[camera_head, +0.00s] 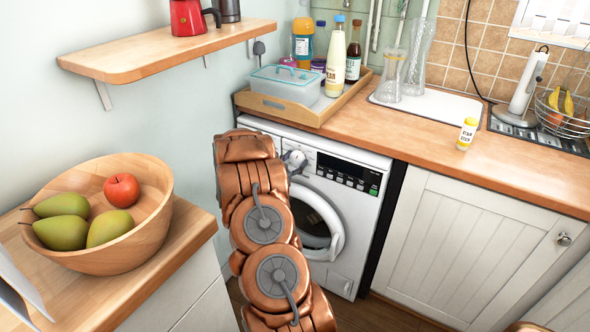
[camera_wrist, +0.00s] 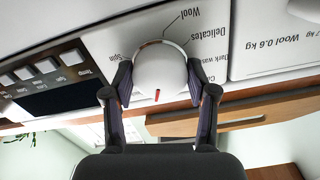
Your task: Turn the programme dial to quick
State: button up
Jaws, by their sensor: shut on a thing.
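The white washing machine (camera_head: 346,262) stands under the wooden worktop, and my arm covers its left part. Its round white programme dial (camera_wrist: 160,66) fills the middle of the wrist view, which shows the panel upside down. My gripper (camera_wrist: 159,80) is shut on the dial, one dark finger on each side. A short red mark (camera_wrist: 157,95) on the dial points down in the picture, towards my gripper. Labels around it read Wool, Delicates, Dark wash and Spin; others are cut off or hidden, and I see no quick label. In the head view my arm mostly hides the dial.
A wooden tray (camera_head: 272,111) with a lidded box and bottles stands on the worktop (camera_head: 490,161) above the machine. A fruit bowl (camera_head: 150,226) sits on the left counter, below a wall shelf (camera_head: 160,51). A white cupboard (camera_head: 465,245) is to the right.

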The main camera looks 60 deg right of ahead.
jog(key=shift+f+m+b, duration=0.2)
jog(key=shift+m+b, duration=0.8)
jog(key=shift+b, duration=0.15)
jog(key=shift+r+m+b, duration=0.15)
jog(key=shift+m+b, duration=0.35)
jog(key=shift+b, duration=0.05)
jog(key=shift+r, duration=0.1)
jog(key=o, duration=1.2)
jog(key=shift+c, duration=0.2)
jog(key=a, duration=0.7)
jog(key=shift+s+a, duration=0.15)
jog(key=shift+a, duration=0.1)
